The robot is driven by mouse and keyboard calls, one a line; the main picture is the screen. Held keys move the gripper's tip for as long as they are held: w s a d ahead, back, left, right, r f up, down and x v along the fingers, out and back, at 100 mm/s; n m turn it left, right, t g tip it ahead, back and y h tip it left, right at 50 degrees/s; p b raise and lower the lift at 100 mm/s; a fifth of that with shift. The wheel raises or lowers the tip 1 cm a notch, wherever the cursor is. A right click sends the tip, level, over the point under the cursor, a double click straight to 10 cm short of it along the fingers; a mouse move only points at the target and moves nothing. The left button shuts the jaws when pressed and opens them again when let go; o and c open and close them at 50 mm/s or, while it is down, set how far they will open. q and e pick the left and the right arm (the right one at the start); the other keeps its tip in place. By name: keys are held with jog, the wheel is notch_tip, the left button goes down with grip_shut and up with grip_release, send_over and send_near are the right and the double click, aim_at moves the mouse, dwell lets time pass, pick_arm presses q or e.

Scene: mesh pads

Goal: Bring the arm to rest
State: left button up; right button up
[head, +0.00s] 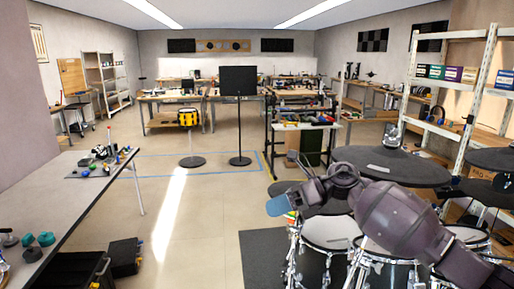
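My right arm comes in from the lower right, in front of the drum kit. Its gripper (279,205) is at the left end of the arm, low right of the picture's middle, above the drums. The fingers are small and seen at an angle, so I cannot tell whether they are open or shut. A small patch of green and red shows just below the fingers; I cannot tell what it is. My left gripper is not in view.
A drum kit with drums (330,232) and dark round pads (385,165) surrounds the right arm. A grey table (60,205) with small items stands at left, black boxes (125,257) beside it. A dark mat (262,258) lies on the floor.

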jog(key=s+d+f+m+t+h, duration=0.2)
jog(key=s+d+f+m+t, duration=0.2)
jog(key=d+f+m+t, duration=0.85)
jog(key=s+d+f+m+t+h, duration=0.2)
jog(key=s+d+f+m+t, duration=0.4)
jog(key=m, duration=1.1)
jog(key=s+d+f+m+g+h, duration=0.5)
jog(key=s+d+f+m+h, duration=0.65)
jog(key=s+d+f, duration=0.65)
jog(key=a+m+t+y, duration=0.1)
jog(key=a+m, duration=0.5)
jog(key=a, duration=0.7)
jog(key=shift+r+m, duration=0.3)
